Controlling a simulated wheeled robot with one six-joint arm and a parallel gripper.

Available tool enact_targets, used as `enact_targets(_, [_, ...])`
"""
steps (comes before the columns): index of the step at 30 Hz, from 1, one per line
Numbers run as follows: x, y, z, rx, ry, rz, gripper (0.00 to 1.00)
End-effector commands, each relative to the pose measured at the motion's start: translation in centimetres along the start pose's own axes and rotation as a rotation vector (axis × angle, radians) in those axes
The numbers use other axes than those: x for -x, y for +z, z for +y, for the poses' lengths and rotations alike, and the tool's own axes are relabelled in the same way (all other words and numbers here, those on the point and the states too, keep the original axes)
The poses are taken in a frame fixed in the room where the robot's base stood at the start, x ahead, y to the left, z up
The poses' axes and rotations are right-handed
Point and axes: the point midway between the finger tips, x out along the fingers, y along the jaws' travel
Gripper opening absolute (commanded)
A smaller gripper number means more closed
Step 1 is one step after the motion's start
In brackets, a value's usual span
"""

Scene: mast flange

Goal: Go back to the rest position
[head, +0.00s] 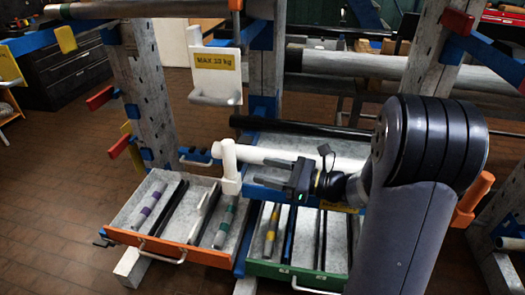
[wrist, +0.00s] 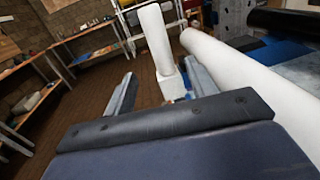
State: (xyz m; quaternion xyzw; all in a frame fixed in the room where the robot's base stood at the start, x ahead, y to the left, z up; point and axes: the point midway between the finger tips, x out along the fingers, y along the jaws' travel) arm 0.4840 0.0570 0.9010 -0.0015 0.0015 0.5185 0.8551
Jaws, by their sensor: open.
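My gripper (head: 268,171) is in the middle of the head view, with its fingers pointing left over the drawers. In the wrist view its two fingers (wrist: 160,88) stand well apart with nothing held between them. A white pipe (head: 262,155) lies just behind my gripper and ends at the left in an upright white piece (head: 229,166). In the wrist view the upright piece (wrist: 156,38) is beyond the fingertips, and the white pipe (wrist: 245,78) runs close along the right finger. I cannot tell whether they touch.
An orange-fronted drawer (head: 160,247) and a green-fronted drawer (head: 285,272) stand open below, holding banded rods. Rack posts (head: 150,100) and long pipes (head: 355,68) stand behind. Open floor (head: 50,180) lies left.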

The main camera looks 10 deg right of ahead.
Motion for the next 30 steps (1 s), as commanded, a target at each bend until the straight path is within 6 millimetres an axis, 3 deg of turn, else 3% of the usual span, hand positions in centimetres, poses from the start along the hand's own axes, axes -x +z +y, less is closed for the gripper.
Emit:
enact_targets(5, [-1.5, 0.0, 0.0, 0.0, 0.003, 0.0, 0.54])
enact_targets(21, [-10.2, 0.0, 0.1, 0.001, 0.003, 0.001, 0.54])
enact_targets(30, [-10.7, 1.0, 0.0, 0.0, 0.0, 0.0, 0.54])
